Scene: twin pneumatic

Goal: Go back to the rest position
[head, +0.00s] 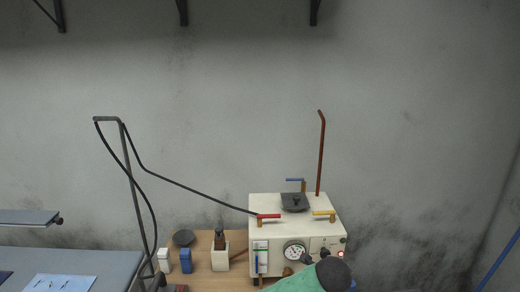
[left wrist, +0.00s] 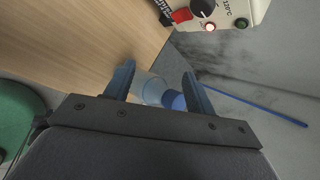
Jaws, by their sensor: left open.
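The cream machine (head: 270,242) stands on the wooden table in the head view, with a round gauge (head: 294,250), a red lever (head: 268,216), a yellow lever (head: 324,213) and a lit red lamp (head: 341,254). Its corner (left wrist: 240,8) shows at the top of the left wrist view. My left gripper (left wrist: 158,69) shows only in the left wrist view. Its two fingers are apart, below the machine's corner in the picture. A clear cylinder (left wrist: 149,89) and a blue piece (left wrist: 174,99) show between the fingers; I cannot tell how far off they are. My right gripper is in neither view.
The wooden table (left wrist: 85,40) lies left of the fingers. A green round object (left wrist: 20,118) is at the far left. A blue rod (left wrist: 265,105) lies at right. A grey bench (head: 110,262) and thin pole (head: 132,190) with a hanging black cable stand left of the machine.

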